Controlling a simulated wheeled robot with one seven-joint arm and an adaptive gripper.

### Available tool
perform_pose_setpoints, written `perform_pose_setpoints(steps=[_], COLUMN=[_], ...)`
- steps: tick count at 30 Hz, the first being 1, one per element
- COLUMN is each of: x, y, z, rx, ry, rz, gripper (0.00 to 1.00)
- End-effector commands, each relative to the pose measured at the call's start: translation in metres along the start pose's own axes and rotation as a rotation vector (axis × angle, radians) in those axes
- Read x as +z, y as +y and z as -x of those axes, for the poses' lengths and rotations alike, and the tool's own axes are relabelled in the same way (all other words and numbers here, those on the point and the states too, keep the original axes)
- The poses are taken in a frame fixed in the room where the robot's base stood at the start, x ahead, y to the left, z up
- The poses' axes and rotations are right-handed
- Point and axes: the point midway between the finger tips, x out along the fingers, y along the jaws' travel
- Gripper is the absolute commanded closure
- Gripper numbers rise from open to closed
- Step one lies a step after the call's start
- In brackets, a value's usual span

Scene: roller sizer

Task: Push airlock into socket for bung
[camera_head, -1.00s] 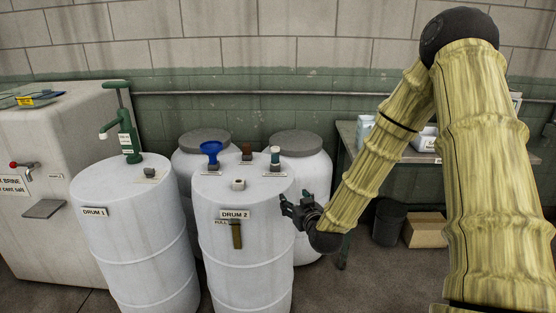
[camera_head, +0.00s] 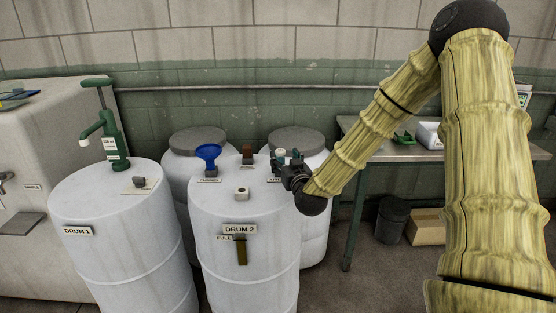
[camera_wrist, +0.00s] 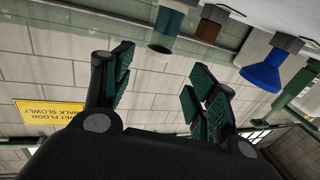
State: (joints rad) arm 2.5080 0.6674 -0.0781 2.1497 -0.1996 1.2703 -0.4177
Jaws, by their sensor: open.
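The teal airlock with a pale end stands in a grey holder at the back right of the Drum 2 top, partly hidden by my gripper in the head view. In the wrist view the airlock (camera_wrist: 168,28) shows beyond the fingertips. My gripper (camera_head: 287,166) is open beside it; in the wrist view my gripper (camera_wrist: 160,75) has its fingers apart with nothing between them. A pale square socket with a dark hole, seemingly the bung socket (camera_head: 242,193), sits near the middle of the Drum 2 top (camera_head: 222,203).
A blue funnel (camera_head: 208,153) and a brown piece (camera_head: 248,151) stand in holders left of the airlock. Drum 1 (camera_head: 110,215), with a green pump (camera_head: 112,140), stands at left. Two grey-lidded drums are behind. A metal table (camera_head: 385,152) stands right.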

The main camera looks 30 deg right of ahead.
Motion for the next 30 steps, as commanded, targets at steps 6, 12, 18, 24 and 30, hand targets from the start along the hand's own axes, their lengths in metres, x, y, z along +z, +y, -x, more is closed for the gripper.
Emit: perform_pose_setpoints(steps=[6,12,18,24,30], x=[0.000,0.001,0.002,0.003,0.003], y=[0.004,0.004,0.002,0.001,0.000], z=[-0.018,-0.033,-0.060,-0.071,-0.071], rx=[0.005,0.005,0.003,0.002,0.001], ry=[0.000,-0.001,-0.001,-0.001,-0.001], rz=[0.000,-0.001,-0.001,0.000,0.000], gripper=[0.42,0.42,0.42,0.42,0.42])
